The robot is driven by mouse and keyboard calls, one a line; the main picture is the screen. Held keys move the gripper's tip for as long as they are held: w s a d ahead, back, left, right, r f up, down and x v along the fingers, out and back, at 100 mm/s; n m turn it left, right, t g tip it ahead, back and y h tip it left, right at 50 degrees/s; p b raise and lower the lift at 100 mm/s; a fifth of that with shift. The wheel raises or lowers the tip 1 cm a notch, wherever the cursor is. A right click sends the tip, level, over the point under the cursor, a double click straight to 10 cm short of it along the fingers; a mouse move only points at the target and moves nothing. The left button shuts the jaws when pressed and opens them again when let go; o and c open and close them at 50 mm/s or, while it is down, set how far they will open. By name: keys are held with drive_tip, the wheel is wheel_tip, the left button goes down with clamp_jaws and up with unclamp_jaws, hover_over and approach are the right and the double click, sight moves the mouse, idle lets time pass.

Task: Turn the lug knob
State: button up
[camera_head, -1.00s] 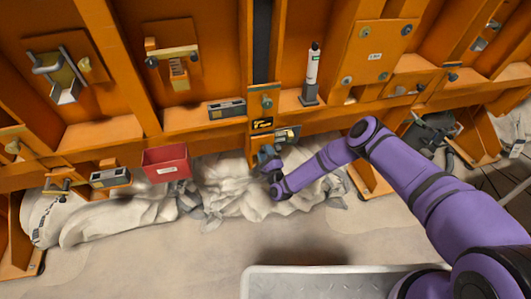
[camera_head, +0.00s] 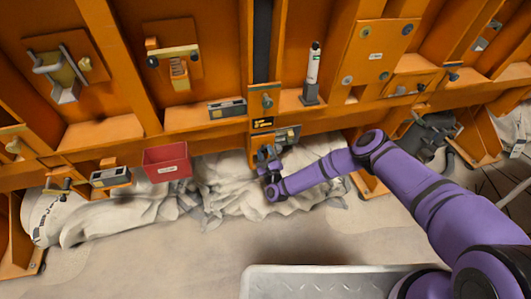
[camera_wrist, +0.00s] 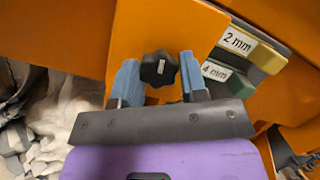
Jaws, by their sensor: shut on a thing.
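The lug knob (camera_wrist: 158,68) is black and lobed, with a pale mark on its face. It sits against an orange plate (camera_wrist: 175,25) in the wrist view. My gripper (camera_wrist: 158,72) has one blue finger on each side of the knob and is shut on it. In the head view my gripper (camera_head: 266,154) is at the lower edge of the orange frame, just below a small black-and-yellow label (camera_head: 262,123). The knob is too small and covered to make out there.
Blocks marked 2 mm (camera_wrist: 238,42) and 4 mm (camera_wrist: 216,70) are close right of my gripper. A red bin (camera_head: 167,162) hangs to the left. Crumpled pale sheeting (camera_head: 225,185) lies below. A grey tray (camera_head: 320,270) stands in front.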

drive_tip(key=shift+s+a+f, duration=0.1)
drive_tip(key=shift+s+f, duration=0.05)
drive_tip(key=shift+f, duration=0.05)
drive_tip(key=o, duration=0.7)
drive_tip(key=shift+o, duration=0.8)
drive_tip(key=shift+r, duration=0.1)
drive_tip(key=v, duration=1)
drive_tip(key=shift+s, duration=0.35)
